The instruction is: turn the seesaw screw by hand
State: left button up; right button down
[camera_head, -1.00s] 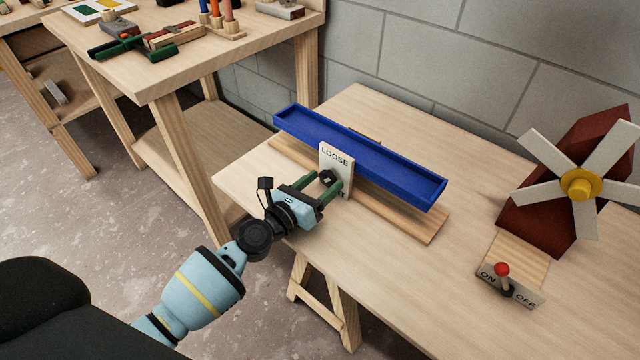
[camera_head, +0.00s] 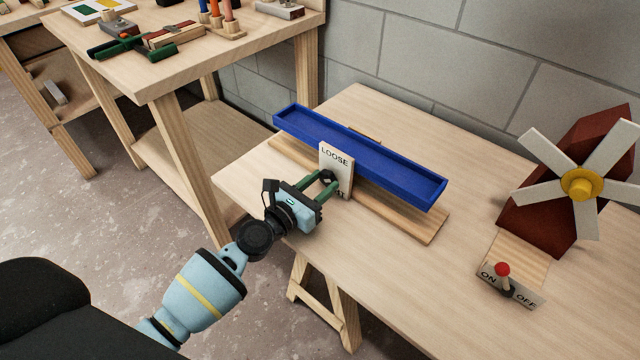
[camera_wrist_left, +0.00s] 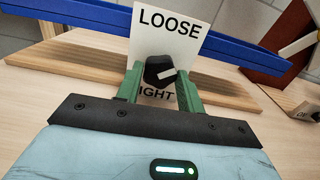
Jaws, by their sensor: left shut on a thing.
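The seesaw has a long blue trough (camera_head: 360,158) on a wooden base (camera_head: 425,228). A white plate (camera_head: 337,158) on its front reads LOOSE at the top. In the left wrist view the plate (camera_wrist_left: 170,45) also shows part of a lower word, "IGHT". The black screw (camera_wrist_left: 160,70) sits on the plate, with a pale mark pointing right and slightly up. My left gripper (camera_wrist_left: 161,88) has its green fingers on either side of the screw, shut on it. The same gripper (camera_head: 322,185) reaches the plate from the front left in the head view. My right gripper is not in view.
A model windmill (camera_head: 580,184) stands at the right of the table (camera_head: 400,285), with a red-knobbed ON/OFF switch (camera_head: 504,280) before it. A second bench (camera_head: 150,80) with tools stands behind left. A grey block wall runs along the back.

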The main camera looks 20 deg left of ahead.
pick_arm(q)
jog(key=m, duration=0.3)
jog(key=shift+m, duration=0.3)
jog(key=m+b, duration=0.1)
jog(key=m, duration=0.2)
jog(key=shift+f+m, duration=0.1)
jog(key=shift+m, duration=0.2)
jog(key=m, duration=0.3)
jog(key=shift+m, duration=0.4)
jog(key=m, duration=0.3)
jog(key=shift+m, duration=0.3)
jog(key=m, duration=0.9)
jog(key=shift+p, duration=0.4)
jog(key=shift+m, duration=0.5)
